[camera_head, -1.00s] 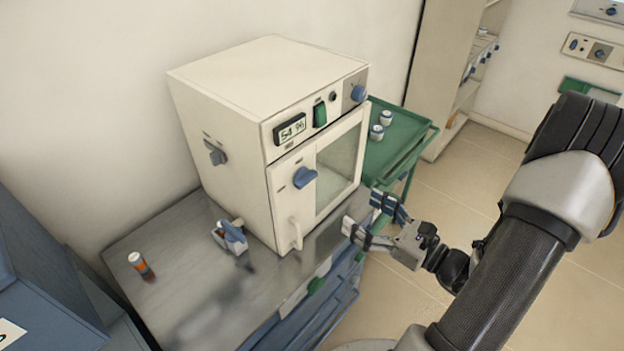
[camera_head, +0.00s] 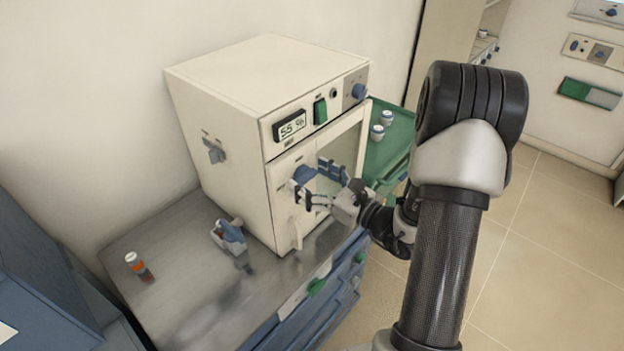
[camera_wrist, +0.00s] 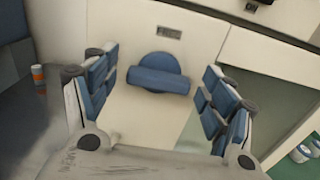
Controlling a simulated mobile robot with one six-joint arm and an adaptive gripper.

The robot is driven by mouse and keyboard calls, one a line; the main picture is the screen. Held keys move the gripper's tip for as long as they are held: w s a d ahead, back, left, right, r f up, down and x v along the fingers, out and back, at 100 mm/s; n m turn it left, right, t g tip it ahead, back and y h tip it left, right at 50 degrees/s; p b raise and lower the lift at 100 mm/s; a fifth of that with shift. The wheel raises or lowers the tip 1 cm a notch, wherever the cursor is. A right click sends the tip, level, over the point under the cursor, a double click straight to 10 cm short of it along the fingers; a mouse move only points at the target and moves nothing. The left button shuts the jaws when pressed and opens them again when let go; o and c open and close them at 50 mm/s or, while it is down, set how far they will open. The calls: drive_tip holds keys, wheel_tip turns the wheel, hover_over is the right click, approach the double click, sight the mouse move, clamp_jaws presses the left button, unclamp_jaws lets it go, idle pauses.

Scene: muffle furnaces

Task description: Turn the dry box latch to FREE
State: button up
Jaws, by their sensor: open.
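The dry box (camera_head: 235,135) is a cream cabinet on a steel bench top, with a glass-windowed door on its front. Its latch, a blue knob (camera_head: 304,174), is on the door's upper left. In the wrist view the latch (camera_wrist: 159,75) shows as a round blue base with a bar across, close to level and slightly tilted. My gripper (camera_head: 315,182) is open in front of the door. In the wrist view its blue-padded fingers (camera_wrist: 160,98) stand wide on either side of the latch, apart from it.
A white door handle (camera_head: 297,232) is below the latch. An orange-and-white bottle (camera_head: 138,265) and a small blue-and-white object (camera_head: 230,237) are on the bench (camera_head: 190,290). A green cart (camera_head: 396,133) with two jars stands right of the box.

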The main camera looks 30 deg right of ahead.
drive_tip(key=c, duration=1)
drive_tip(key=shift+c, duration=0.2)
drive_tip(key=shift+m+p, duration=0.3)
drive_tip(key=shift+p, duration=0.05)
drive_tip(key=m+p, duration=0.3)
drive_tip(key=shift+d+r+m, duration=0.1)
drive_tip(key=shift+m, duration=0.2)
drive_tip(key=m+p, duration=0.4)
drive_tip(key=m, duration=0.1)
drive_tip(key=shift+d+p, duration=0.1)
drive_tip(key=shift+p, duration=0.3)
drive_tip(key=m+p, duration=0.3)
drive_tip(key=m, duration=0.2)
drive_tip(key=shift+f, duration=0.2)
drive_tip(key=shift+d+f+m+p, duration=0.1)
drive_tip(key=shift+f+m+p, duration=0.1)
drive_tip(key=shift+m+p, duration=1.2)
drive_tip(key=shift+m+b, duration=0.4)
drive_tip(key=shift+m, duration=0.2)
